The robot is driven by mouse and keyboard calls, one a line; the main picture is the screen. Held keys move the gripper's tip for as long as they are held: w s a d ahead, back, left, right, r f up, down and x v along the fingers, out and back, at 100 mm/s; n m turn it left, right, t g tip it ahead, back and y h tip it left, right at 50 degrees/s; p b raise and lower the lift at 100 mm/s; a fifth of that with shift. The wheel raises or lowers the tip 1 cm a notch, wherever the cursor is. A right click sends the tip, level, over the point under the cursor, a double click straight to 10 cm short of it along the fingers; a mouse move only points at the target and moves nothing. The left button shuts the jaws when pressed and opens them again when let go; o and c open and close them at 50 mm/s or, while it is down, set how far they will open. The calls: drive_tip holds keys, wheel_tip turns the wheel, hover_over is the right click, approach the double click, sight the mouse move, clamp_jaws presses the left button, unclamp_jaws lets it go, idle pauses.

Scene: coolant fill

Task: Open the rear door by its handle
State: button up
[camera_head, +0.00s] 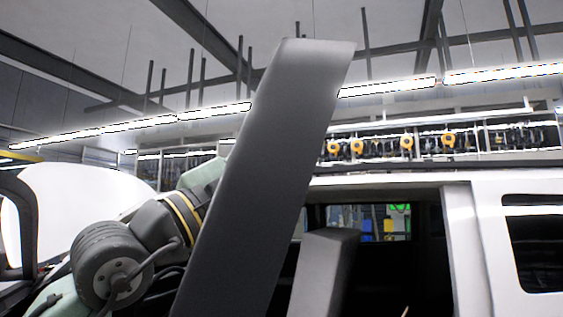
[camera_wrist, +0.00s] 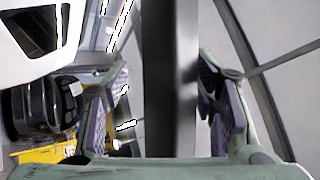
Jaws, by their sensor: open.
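A white vehicle body (camera_head: 470,250) fills the lower right of the head view. It has a large dark opening (camera_head: 415,265), with the far side seen through it. A long dark grey slab (camera_head: 265,170) leans across the middle; I cannot tell whether it is the rear door's edge. My arm passes behind it, and my gripper is hidden there. In the wrist view my gripper (camera_wrist: 165,75) is open, its fingers on either side of a dark upright bar (camera_wrist: 170,100). I cannot tell if they touch it. No handle can be made out clearly.
A shorter grey block (camera_head: 325,270) stands right of the slab, before the opening. A black-framed part (camera_head: 20,225) is at the far left. The wrist view shows a dark seat-like shape (camera_wrist: 45,105) and a yellow thing (camera_wrist: 45,155) at left.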

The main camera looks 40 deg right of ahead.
drive_tip(key=v, duration=0.8)
drive_tip(key=shift+a, duration=0.15)
idle(0.5)
